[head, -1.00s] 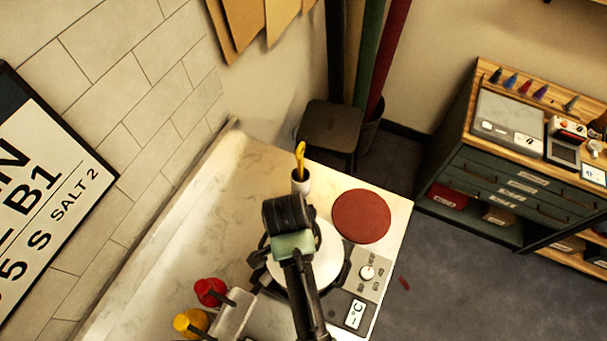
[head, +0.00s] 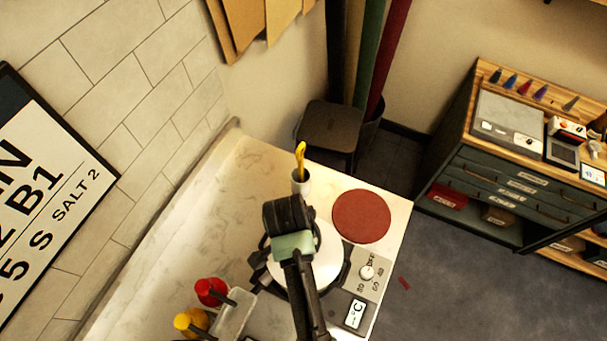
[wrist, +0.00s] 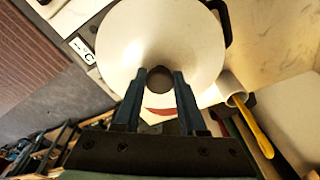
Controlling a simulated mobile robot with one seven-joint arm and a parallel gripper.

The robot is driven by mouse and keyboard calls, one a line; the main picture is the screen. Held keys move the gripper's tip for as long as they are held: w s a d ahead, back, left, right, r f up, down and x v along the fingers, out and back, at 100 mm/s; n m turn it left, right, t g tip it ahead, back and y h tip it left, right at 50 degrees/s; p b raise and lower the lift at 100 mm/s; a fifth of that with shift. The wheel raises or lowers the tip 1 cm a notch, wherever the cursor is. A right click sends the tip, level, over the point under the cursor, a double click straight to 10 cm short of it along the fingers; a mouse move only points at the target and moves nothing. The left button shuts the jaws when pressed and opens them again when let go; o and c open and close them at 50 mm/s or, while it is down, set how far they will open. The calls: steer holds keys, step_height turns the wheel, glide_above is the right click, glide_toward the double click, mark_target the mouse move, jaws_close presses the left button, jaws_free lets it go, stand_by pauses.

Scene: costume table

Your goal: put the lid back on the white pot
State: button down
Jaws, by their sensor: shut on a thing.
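The white lid (head: 325,245) is a pale round disc under my arm in the head view. In the wrist view the lid (wrist: 190,45) fills the upper middle, with its dark round knob (wrist: 159,79) between my two fingers. My gripper (wrist: 159,74) is shut on the knob. A black side handle (wrist: 224,20) of the pot shows past the lid's edge. The lid hides most of the pot, and I cannot tell whether the lid rests on the rim or is a little above it. My arm covers part of the lid in the head view.
A round red mat (head: 361,216) lies to the right. A white cup (head: 300,183) with a yellow-handled tool stands behind. A grey control panel (head: 368,268) is at the front right. Red (head: 210,291) and yellow (head: 190,322) items stand at the left. The counter's back left is clear.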

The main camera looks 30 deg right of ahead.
jaws_free()
stand_by(0.6)
steer(key=shift+r, duration=3.5)
steer(key=shift+c, duration=0.2)
jaws_close()
steer(key=shift+f, duration=0.1)
